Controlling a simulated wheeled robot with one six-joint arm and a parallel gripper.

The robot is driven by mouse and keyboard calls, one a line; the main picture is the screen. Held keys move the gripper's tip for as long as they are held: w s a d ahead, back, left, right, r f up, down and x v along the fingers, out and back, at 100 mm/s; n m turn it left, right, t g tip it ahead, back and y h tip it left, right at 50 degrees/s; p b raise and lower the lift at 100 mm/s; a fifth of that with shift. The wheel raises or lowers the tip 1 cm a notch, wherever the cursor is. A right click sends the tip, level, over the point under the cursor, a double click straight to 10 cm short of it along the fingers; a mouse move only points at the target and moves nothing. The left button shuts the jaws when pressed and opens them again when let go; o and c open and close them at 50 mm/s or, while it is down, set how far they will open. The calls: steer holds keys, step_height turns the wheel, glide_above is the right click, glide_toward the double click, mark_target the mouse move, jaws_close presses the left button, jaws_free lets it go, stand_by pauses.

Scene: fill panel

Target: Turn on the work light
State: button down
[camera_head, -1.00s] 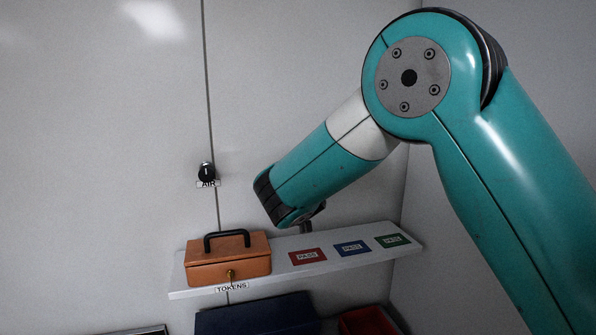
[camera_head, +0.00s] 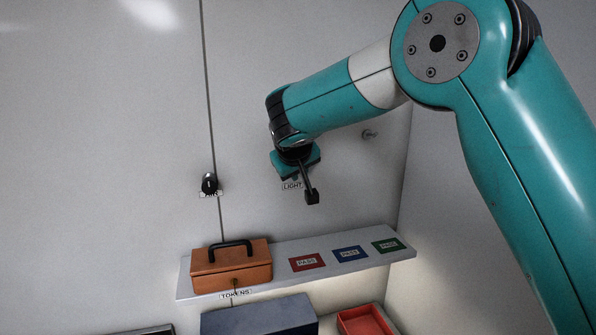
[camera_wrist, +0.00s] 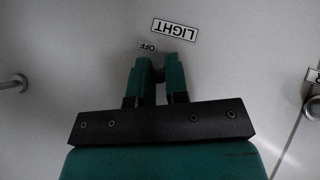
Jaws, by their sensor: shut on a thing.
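The LIGHT label (camera_head: 292,186) is on the pale wall panel above the shelf. It also shows upside down in the wrist view (camera_wrist: 175,30), with a small OFF label (camera_wrist: 148,47) by my fingertips. My gripper (camera_head: 296,164) is at the panel right by the LIGHT label. In the wrist view its two teal fingers (camera_wrist: 160,66) are close together, shut on the light switch, which they almost wholly hide. The switch's exact position cannot be made out. A bright glow lies on the wall below the shelf's right end.
A black AIR knob (camera_head: 209,183) is on the panel to the left. Below, a shelf (camera_head: 330,275) bears an orange TOKENS box (camera_head: 231,270) and red, blue and green PASS cards. A blue box (camera_head: 257,318) and red tray (camera_head: 366,320) are lower down.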

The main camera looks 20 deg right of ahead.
steer(key=shift+w+a+r+g, duration=0.1)
steer(key=shift+r+g, duration=0.1)
steer(key=shift+g, duration=0.3)
steer(key=c, duration=1.1)
jaws_free()
steer(key=shift+c, duration=0.2)
steer(key=b+v, duration=0.4)
steer(key=v, duration=1.3)
